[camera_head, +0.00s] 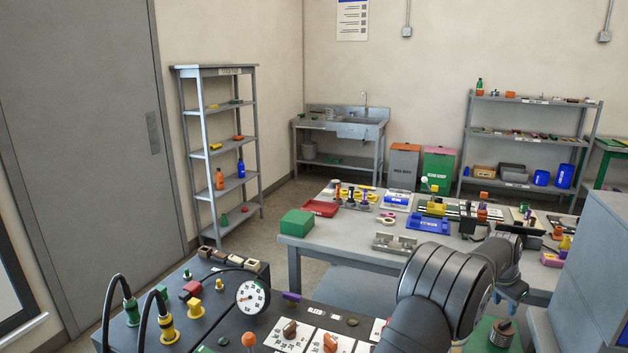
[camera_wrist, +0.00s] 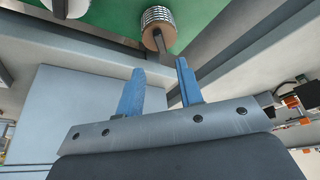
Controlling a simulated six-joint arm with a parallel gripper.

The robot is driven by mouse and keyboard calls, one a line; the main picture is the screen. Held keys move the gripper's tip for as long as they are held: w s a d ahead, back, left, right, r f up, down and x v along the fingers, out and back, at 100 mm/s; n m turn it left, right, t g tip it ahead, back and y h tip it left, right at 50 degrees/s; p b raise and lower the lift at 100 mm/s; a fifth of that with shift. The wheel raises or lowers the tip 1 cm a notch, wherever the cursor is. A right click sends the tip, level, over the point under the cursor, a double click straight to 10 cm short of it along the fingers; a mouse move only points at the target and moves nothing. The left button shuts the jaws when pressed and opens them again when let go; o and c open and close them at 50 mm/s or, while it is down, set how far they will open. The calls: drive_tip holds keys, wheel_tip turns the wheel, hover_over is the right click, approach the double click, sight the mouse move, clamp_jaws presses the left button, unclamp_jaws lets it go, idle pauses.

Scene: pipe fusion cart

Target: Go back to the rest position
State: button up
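My gripper (camera_wrist: 159,72) shows in the wrist view with two blue fingers standing apart and nothing between them. It is open and empty. In the head view the gripper is at the end of my arm at the lower right, and my own arm links partly hide it. A ribbed metal cylinder with a brown end (camera_wrist: 157,30) is beyond the fingertips in the wrist view, apart from them, by a green surface (camera_wrist: 100,22). A similar ribbed cylinder (camera_head: 502,333) shows in the head view below the gripper.
A dark cart panel (camera_head: 215,325) with a gauge (camera_head: 252,297), knobs and cables fills the lower left. A grey workbench (camera_head: 345,240) with a green box (camera_head: 297,223) and many small parts stands behind. A grey cabinet (camera_head: 600,270) stands close at the right of my arm.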

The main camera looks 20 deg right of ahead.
drive_tip(key=x, duration=0.8)
wheel_tip(320, 180, up, 5)
drive_tip(key=shift+s+d+f, duration=0.1)
drive_tip(key=shift+s+f, duration=0.05)
drive_tip(key=shift+f, duration=0.1)
drive_tip(key=s+a+r, duration=0.2)
drive_tip(key=s+r, duration=0.5)
drive_tip(key=s, duration=0.5)
drive_tip(key=n+t, duration=0.1)
drive_tip(key=n, duration=0.2)
approach(505, 323)
drive_tip(key=w+a+r, duration=0.3)
drive_tip(key=w+a, duration=0.3)
drive_tip(key=a, duration=0.2)
drive_tip(key=w+a+n, duration=0.2)
drive_tip(key=w+a, duration=0.9)
drive_tip(key=w, duration=0.1)
drive_tip(key=w+a+n+t, duration=0.1)
drive_tip(key=w+a, duration=0.3)
drive_tip(key=a, duration=0.6)
drive_tip(key=w+a+n+y, duration=0.1)
drive_tip(key=w+a, duration=0.4)
drive_tip(key=a, duration=0.5)
drive_tip(key=w+a+f+n+t, duration=0.1)
drive_tip(key=w+a+n, duration=0.2)
drive_tip(key=a, duration=0.8)
drive_tip(key=shift+w+t+y, duration=0.3)
drive_tip(key=shift+w, duration=0.65)
drive_tip(key=shift+a, duration=0.1)
